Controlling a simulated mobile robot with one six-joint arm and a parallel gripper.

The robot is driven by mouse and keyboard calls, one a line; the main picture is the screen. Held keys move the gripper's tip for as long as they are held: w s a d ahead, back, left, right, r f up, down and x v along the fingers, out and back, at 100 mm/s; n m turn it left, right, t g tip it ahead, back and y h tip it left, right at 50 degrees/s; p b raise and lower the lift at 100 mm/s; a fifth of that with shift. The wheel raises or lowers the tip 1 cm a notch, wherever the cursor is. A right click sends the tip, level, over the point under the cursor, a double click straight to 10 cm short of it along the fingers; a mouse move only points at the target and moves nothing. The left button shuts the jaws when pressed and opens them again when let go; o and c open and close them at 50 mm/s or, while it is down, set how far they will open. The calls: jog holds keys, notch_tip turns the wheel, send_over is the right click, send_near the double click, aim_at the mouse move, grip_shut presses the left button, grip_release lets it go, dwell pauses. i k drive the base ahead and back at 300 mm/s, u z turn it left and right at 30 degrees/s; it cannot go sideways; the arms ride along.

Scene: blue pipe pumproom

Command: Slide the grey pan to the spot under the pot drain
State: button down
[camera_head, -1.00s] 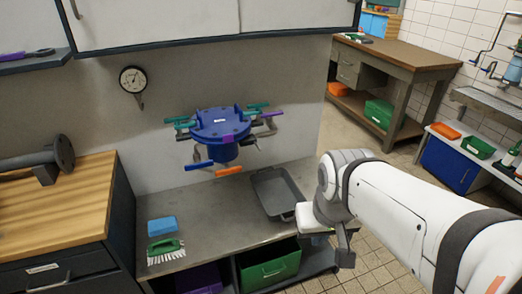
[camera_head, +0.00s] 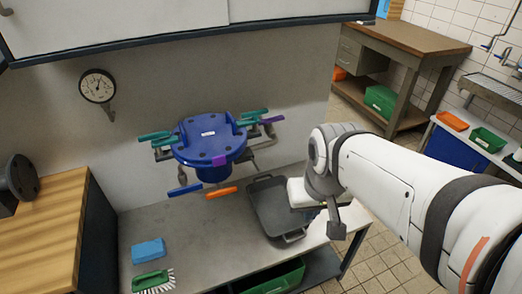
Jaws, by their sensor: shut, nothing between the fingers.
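The grey pan (camera_head: 270,211) is a shallow rectangular tray with end handles. It lies on the grey bench (camera_head: 187,225), to the right of the blue pot. The blue pot (camera_head: 210,142) hangs at the wall above the bench, with green, purple, orange and blue levers around it. Its drain outlet cannot be made out clearly. My gripper (camera_head: 338,230) is at the pan's right side, over the bench's right end, pointing down. It is shut and holds nothing. Whether it touches the pan cannot be told.
A blue sponge (camera_head: 148,251) and a green brush (camera_head: 151,280) lie on the bench's left part. The bench between them and the pan is clear. A green bin (camera_head: 275,281) sits below. A gauge (camera_head: 97,87) is on the wall.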

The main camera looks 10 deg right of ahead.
aim_at(269, 197)
jog(key=u, duration=2.15)
jog(key=k, duration=1.1)
jog(key=z, duration=1.55)
jog(key=i, duration=1.05)
jog(key=z, duration=0.1)
